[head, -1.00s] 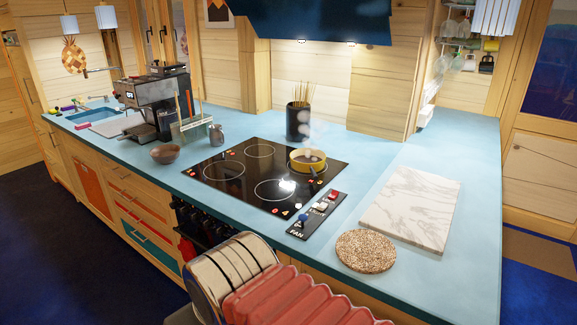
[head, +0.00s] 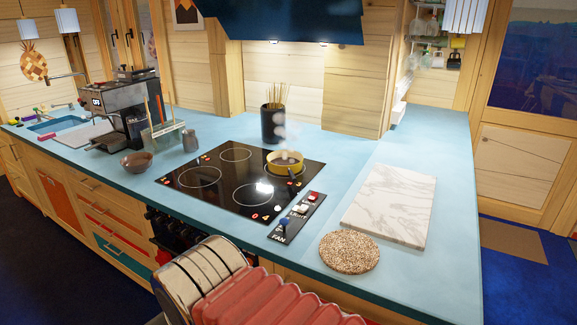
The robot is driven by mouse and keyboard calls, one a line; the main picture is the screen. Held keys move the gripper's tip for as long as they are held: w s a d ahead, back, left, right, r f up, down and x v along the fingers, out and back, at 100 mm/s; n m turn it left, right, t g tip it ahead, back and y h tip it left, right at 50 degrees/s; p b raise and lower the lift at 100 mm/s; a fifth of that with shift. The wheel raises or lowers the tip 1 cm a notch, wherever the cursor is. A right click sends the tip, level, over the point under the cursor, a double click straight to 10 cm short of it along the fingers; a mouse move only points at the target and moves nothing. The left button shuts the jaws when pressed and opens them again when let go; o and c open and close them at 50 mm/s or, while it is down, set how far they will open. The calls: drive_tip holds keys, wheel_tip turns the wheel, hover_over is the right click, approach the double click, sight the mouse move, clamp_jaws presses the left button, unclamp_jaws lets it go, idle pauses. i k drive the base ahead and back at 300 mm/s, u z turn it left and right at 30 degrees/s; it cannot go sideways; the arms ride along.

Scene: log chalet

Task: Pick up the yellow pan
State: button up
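The yellow pan (head: 286,164) is a small round pan. It stands upright on the back right ring of the black cooktop (head: 213,206), with white steam rising above it. A short dark part shows at its front right; I cannot tell whether that is its handle. My gripper does not show in this view, and nothing is seen touching the pan.
A dark pot of sticks (head: 272,126) stands behind the pan. The fan control panel (head: 297,217) is in front. A marble board (head: 392,206) and round cork mat (head: 349,252) lie to the right. A brown bowl (head: 136,164) stands left. The hood (head: 285,18) hangs above.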

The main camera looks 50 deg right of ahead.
sight(287, 160)
drive_tip(key=i, duration=0.9)
drive_tip(key=u, duration=0.05)
